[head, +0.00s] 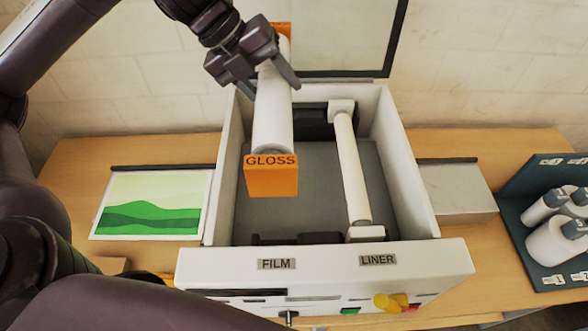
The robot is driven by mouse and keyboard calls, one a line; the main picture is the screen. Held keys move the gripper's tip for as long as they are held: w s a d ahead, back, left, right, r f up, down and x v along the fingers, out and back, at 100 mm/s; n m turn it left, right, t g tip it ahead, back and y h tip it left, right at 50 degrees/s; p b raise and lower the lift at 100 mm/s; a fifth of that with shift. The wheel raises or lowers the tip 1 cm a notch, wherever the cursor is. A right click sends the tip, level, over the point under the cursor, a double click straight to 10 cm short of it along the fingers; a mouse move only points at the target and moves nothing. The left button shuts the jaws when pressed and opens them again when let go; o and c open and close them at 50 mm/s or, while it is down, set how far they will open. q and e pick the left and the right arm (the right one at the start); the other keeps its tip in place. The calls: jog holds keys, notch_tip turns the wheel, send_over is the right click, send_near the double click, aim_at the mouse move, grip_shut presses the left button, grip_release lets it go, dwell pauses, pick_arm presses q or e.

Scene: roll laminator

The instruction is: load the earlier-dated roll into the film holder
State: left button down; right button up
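My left gripper (273,87) is at the top centre, its fingers around the upper part of a white roll (272,122). The roll has square orange end pieces; the near one (271,178) reads GLOSS. The roll is held above the left side of the open laminator (402,165), roughly along the FILM side. The film holder's dark near bracket (290,239) and dark far bracket (312,122) are partly covered. The FILM label (276,264) is on the front panel. No date on the held roll is readable. My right gripper is not in view.
A cream roll (348,165) sits on the LINER side, close right of the held roll. The open lid (335,35) stands behind. A dark rack (540,265) with several white rolls is at the right. A green landscape picture (150,205) lies left. A yellow knob (390,302) protrudes in front.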

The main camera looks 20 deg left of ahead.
pick_arm(q)
jog(key=shift+f+b, duration=1.35)
jog(key=shift+f, duration=8.45)
jog(key=shift+f+b, duration=0.45)
jog(key=c, duration=1)
grip_release()
jog(key=shift+f, duration=0.1)
jog(key=o, duration=0.4)
